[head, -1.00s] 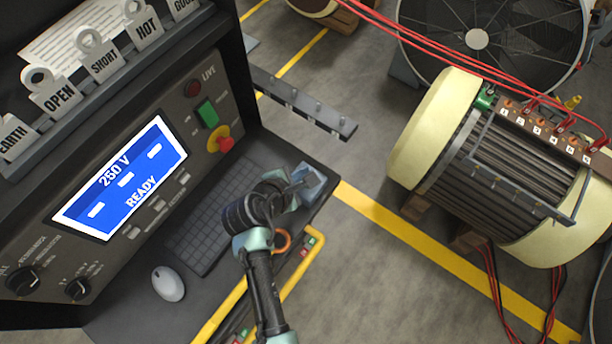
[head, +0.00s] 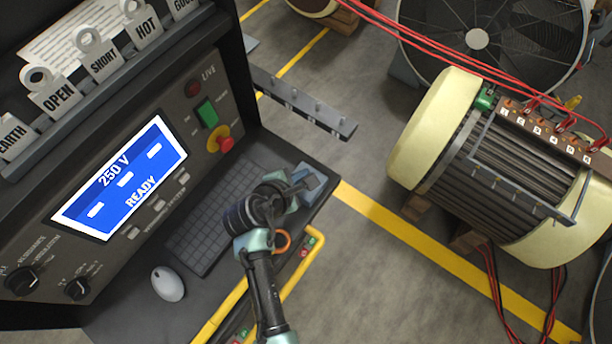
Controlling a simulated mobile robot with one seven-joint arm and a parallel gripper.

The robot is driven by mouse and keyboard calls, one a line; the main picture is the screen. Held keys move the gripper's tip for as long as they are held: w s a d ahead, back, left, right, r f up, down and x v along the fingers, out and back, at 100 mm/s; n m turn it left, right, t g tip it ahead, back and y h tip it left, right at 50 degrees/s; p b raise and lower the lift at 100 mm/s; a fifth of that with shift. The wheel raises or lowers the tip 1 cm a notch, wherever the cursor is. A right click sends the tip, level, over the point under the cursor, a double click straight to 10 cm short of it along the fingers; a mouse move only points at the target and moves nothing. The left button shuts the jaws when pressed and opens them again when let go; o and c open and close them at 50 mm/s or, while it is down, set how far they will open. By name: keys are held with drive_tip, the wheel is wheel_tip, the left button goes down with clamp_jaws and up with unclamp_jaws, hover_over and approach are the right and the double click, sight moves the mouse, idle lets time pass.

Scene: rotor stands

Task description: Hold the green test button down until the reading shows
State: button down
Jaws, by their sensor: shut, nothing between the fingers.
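The green test button (head: 207,113) is on the dark console panel, below the dark red lamp marked LIVE (head: 192,88). Nothing touches the button. The blue screen (head: 125,178) reads 250 V and READY, with three white dashes between. My gripper (head: 312,184) is shut and empty over the right end of the console desk, below and to the right of the button and well apart from it. My wrist hides part of the desk there, and the fingertips are hard to make out.
A red stop button (head: 225,144) on a yellow collar sits just below the green button. A keyboard (head: 215,215) and mouse (head: 168,284) lie on the desk. Tags hang along the rack (head: 100,92) above. A wound stator (head: 490,165) with red leads stands at right.

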drive_tip(key=shift+f, duration=0.45)
idle(1.9)
idle(2.3)
drive_tip(key=shift+r+p, duration=0.85)
drive_tip(key=shift+r, duration=0.05)
wheel_tip(320, 180, up, 5)
drive_tip(key=p, duration=0.5)
drive_tip(key=shift+r+p, duration=0.1)
drive_tip(key=shift+p, duration=0.2)
